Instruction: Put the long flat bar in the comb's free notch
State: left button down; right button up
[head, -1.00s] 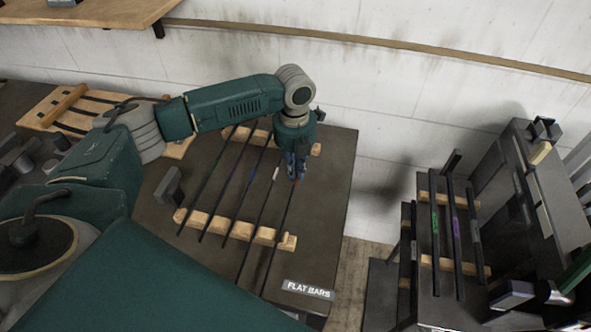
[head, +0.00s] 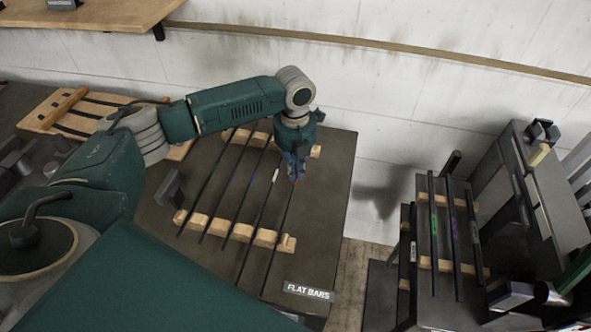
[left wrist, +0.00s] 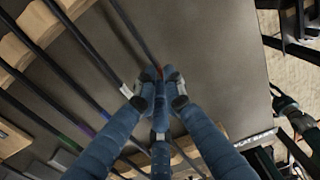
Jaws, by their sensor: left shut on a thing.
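My left gripper (head: 297,178) is shut on a thin dark flat bar (head: 281,236) with a red mark, the rightmost on the dark table. In the left wrist view, the blue fingertips (left wrist: 160,74) close on this bar (left wrist: 138,33) by its red mark. Several other dark bars lie across the front comb and the back comb (head: 264,141).
A stand at the right has wooden supports (head: 442,265) carrying dark bars with green and purple marks. A "FLAT BARS" label (head: 308,290) is at the table's front. A small dark block (head: 170,188) stands left of the bars. A wooden board (head: 75,110) lies farther left.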

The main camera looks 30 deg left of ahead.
pick_arm(q)
jog(key=shift+f, duration=0.1)
jog(key=c, duration=1.8)
grip_release()
notch_tip(320, 180, up, 12)
